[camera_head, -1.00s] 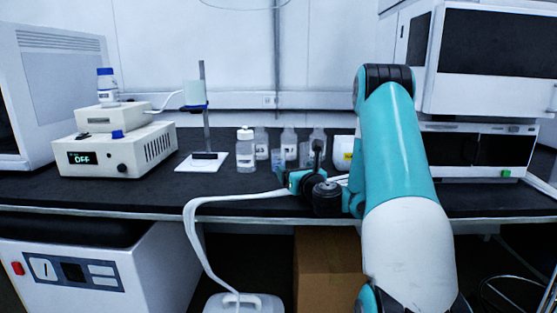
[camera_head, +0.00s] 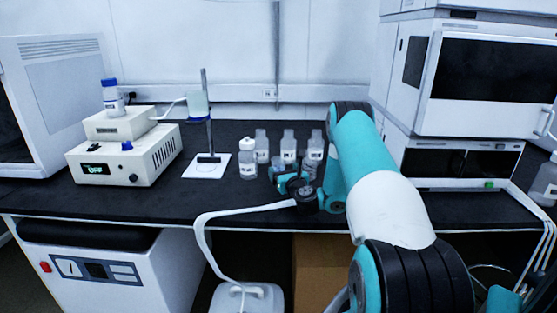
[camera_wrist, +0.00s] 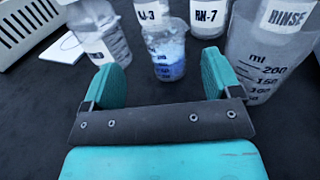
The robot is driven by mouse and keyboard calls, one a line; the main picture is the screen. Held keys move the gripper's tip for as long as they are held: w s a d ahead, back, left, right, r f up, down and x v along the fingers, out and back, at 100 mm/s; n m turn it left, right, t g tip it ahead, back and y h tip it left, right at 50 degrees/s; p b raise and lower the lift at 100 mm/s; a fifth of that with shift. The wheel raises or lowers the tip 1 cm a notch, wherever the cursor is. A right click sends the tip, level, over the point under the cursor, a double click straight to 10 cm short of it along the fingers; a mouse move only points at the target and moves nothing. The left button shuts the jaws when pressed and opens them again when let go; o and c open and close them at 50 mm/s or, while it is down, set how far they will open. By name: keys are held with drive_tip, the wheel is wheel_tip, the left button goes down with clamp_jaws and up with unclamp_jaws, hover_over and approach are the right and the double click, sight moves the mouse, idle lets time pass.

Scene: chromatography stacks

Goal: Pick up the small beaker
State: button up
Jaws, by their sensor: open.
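The small beaker (camera_wrist: 166,58), clear with measuring marks and blue contents, stands upright on the black bench, just beyond and between my fingertips in the wrist view. My gripper (camera_wrist: 160,76) is open, with one teal finger on each side and nothing between them. In the head view my gripper (camera_head: 287,180) is low over the bench in front of the bottle group.
A larger beaker marked RINSE (camera_wrist: 272,62) stands close to my right finger. A labelled bottle (camera_wrist: 98,38) is near the left finger, and bottle RN-7 (camera_wrist: 207,18) is behind. A stand (camera_head: 207,165) and control box (camera_head: 125,155) are to the left.

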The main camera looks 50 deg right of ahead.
sight(281, 163)
drive_tip(key=shift+w+d+p, duration=0.2)
drive_tip(key=shift+w+p, duration=0.2)
drive_tip(key=shift+w, duration=0.05)
drive_tip(key=x, duration=0.1)
drive_tip(key=p+x, duration=0.2)
drive_tip(key=x, duration=0.1)
drive_tip(key=shift+d+r, duration=0.2)
drive_tip(key=shift+r, duration=0.15)
drive_tip(key=shift+w+d, duration=0.3)
drive_tip(key=shift+w, duration=0.05)
drive_tip(key=shift+f, duration=0.1)
drive_tip(key=shift+c, duration=0.3)
drive_tip(key=c, duration=1)
